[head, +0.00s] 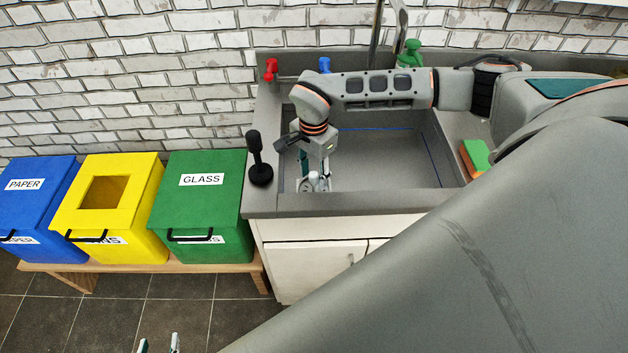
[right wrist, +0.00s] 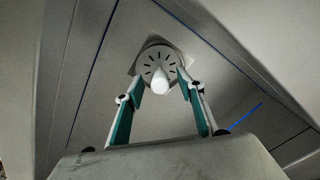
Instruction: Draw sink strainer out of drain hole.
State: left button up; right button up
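The sink strainer shows in the right wrist view as a pale round disc with dark radial slots and a white knob (right wrist: 160,82) standing up from it. It sits in the drain hole of the grey sink (head: 385,165). My right gripper (head: 314,184) reaches down into the left part of the sink. In the right wrist view its two fingers (right wrist: 158,78) are open, one on each side of the knob, with gaps visible. In the head view I cannot make out the strainer behind the gripper. My left gripper (head: 158,346) is open and empty at the bottom edge, over the floor.
A black plunger-like object (head: 259,160) stands on the counter's left edge. A green and orange sponge (head: 475,158) lies right of the sink. Red (head: 271,70) and blue (head: 324,65) taps are behind. Blue, yellow and green bins (head: 200,205) stand left on a bench.

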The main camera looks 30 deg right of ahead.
grip_shut()
jog(key=shift+r, duration=0.1)
